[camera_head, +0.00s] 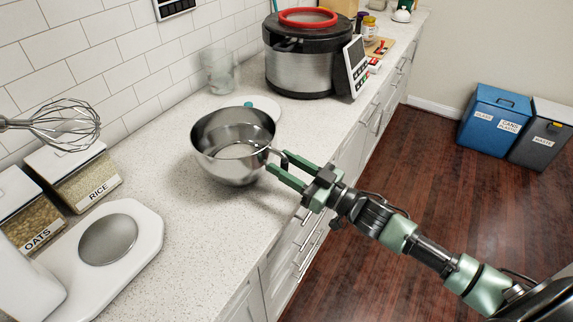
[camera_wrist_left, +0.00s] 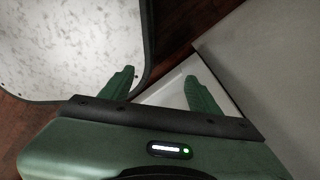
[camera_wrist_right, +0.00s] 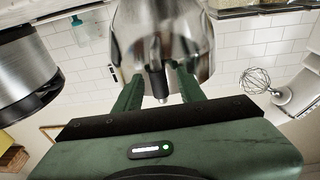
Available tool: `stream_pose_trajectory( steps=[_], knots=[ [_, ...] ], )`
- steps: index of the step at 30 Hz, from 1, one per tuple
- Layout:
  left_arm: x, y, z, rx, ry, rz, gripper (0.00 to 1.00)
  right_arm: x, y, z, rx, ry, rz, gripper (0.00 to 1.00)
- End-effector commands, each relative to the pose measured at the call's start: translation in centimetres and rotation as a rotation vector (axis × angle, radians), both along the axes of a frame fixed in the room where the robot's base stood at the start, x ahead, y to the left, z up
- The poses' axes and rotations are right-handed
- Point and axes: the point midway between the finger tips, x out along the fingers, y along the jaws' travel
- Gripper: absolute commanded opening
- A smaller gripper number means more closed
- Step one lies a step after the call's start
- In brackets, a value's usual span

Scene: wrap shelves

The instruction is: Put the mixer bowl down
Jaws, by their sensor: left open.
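The shiny steel mixer bowl (camera_head: 215,160) stands upright on the white speckled counter (camera_head: 180,215), with its handle pointing right toward my right gripper. My right gripper (camera_head: 281,166) is open, with its fingers on either side of the bowl's dark handle. In the right wrist view the bowl (camera_wrist_right: 190,40) fills the upper middle, and the handle (camera_wrist_right: 157,85) sits between the two fingers with gaps at both sides. My left gripper (camera_wrist_left: 160,82) is open and empty in the left wrist view; it is not in the head view.
A mixer base with a round plate (camera_head: 108,239), a whisk (camera_head: 65,125) and rice (camera_head: 90,186) and oats containers stand left. A glass (camera_head: 219,72), a white disc (camera_head: 264,104) and a large cooker (camera_head: 300,70) are behind the bowl. Counter in front is clear.

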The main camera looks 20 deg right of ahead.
Motion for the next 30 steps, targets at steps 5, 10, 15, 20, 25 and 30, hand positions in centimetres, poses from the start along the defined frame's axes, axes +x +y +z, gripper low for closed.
stream_pose_trajectory(
  steps=[5, 10, 15, 20, 25, 30],
  knots=[
    [0.0, 0.0, -0.3, 0.0, 0.0, 0.0, 0.62, -0.8, -0.6, -0.4, -0.002, 0.003, -0.001, 0.4],
    [0.0, 0.0, -1.0, 0.0, 0.0, 0.001, 0.62, -3.3, -2.3, -1.0, -0.002, 0.005, -0.001, 0.4],
    [0.0, 0.0, -1.6, 0.0, 0.0, 0.001, 0.62, -6.2, -4.2, -1.5, -0.001, 0.005, -0.001, 0.4],
    [0.0, 0.0, -1.9, 0.0, -0.001, 0.001, 0.62, -8.2, -5.7, -1.7, -0.001, 0.005, -0.001, 0.4],
    [0.0, 0.0, -2.0, 0.0, -0.001, 0.001, 0.62, -9.4, -6.5, -1.8, -0.001, 0.002, -0.001, 0.4],
    [0.0, 0.0, -2.1, 0.0, -0.001, 0.002, 0.62, -9.8, -6.8, -1.7, 0.0, -0.001, 0.0, 0.4]
  ],
)
